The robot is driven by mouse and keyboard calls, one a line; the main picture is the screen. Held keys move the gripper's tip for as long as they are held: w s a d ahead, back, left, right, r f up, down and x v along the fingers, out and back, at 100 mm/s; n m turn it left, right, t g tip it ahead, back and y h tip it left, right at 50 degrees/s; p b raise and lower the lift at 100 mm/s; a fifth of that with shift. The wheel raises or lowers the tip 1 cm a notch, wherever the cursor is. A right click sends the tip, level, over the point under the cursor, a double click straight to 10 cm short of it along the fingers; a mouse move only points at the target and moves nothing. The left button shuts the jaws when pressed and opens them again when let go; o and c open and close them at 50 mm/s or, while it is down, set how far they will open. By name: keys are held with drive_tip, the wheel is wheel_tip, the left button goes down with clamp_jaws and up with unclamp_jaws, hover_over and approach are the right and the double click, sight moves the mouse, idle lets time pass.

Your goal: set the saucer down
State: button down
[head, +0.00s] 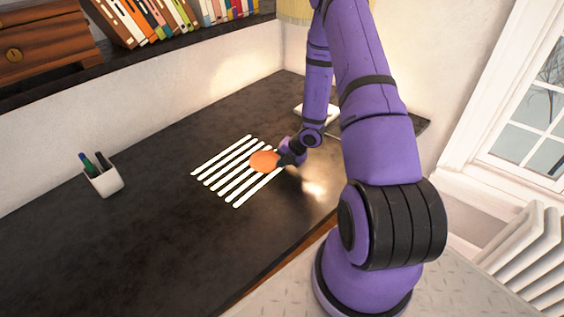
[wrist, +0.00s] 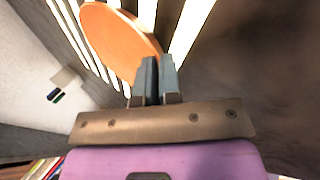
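The orange saucer (head: 263,161) is over the right part of a set of white parallel slats (head: 220,177) on the dark desk. My gripper (head: 281,159) is at the saucer's right edge, low over the desk. In the wrist view the saucer (wrist: 115,38) reaches to the fingertips (wrist: 158,62). The two grey fingers are close together, with the saucer's rim between their tips. I cannot tell whether the saucer touches the slats.
A white cup with pens (head: 103,179) stands on the desk at the left. A shelf with books (head: 150,20) and a wooden drawer box (head: 42,48) runs along the back. A pale object (head: 312,110) lies behind my arm. The front left desk (head: 150,250) is clear.

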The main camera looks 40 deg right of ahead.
drive_tip(key=c, duration=1.6)
unclamp_jaws()
drive_tip(key=shift+r, duration=0.15)
